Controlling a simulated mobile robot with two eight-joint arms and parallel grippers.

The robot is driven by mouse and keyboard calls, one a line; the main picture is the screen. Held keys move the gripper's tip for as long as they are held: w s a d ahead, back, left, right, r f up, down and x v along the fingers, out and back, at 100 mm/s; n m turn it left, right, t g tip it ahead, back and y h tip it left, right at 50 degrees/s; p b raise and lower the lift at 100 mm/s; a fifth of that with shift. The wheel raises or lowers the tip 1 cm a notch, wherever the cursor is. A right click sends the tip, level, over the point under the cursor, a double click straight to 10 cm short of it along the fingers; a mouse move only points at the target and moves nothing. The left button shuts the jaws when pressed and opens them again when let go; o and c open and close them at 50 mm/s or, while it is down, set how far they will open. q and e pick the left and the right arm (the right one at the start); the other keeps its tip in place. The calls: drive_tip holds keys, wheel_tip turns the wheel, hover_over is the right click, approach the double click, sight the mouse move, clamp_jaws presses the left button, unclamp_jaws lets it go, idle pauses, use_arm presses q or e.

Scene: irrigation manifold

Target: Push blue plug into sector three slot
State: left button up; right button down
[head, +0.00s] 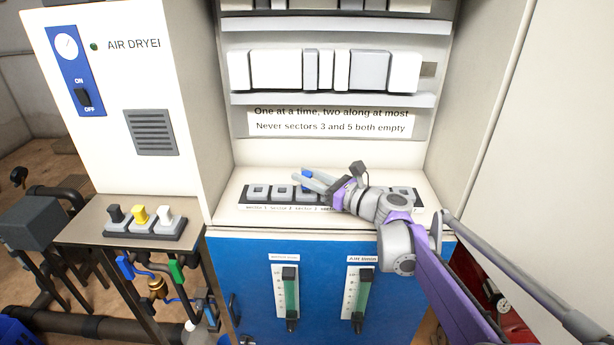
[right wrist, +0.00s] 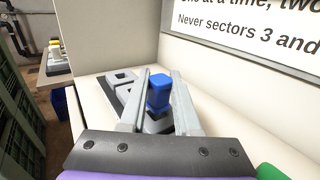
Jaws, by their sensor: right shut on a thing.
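The blue plug (right wrist: 159,92) stands upright between the two grey fingers of my right gripper (right wrist: 160,76) in the right wrist view. My right gripper is shut on it. In the head view the gripper (head: 308,178) mostly covers the plug, with only bits of blue showing. The plug is at a grey socket (right wrist: 157,123), apparently the third from the left in the dark slot strip (head: 270,203); I cannot tell how deep it sits. Two sockets to its left (head: 258,190) look empty. My arm hides several sockets to the right. My left gripper is not in view.
A side table (head: 80,236) at the left holds a rack with black, yellow (head: 140,215) and white plugs. A sign (head: 318,122) about sectors 3 and 5 hangs behind the strip. The cabinet's side walls flank the ledge. Two flow gauges (head: 290,292) are on the blue front below.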

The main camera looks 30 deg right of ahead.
drive_tip(key=shift+f+b, duration=0.3)
drive_tip(key=shift+f, duration=0.25)
drive_tip(key=c, duration=0.9)
unclamp_jaws()
drive_tip(key=shift+s, duration=0.1)
drive_tip(key=shift+v, duration=5.45)
drive_tip(key=shift+f, duration=0.1)
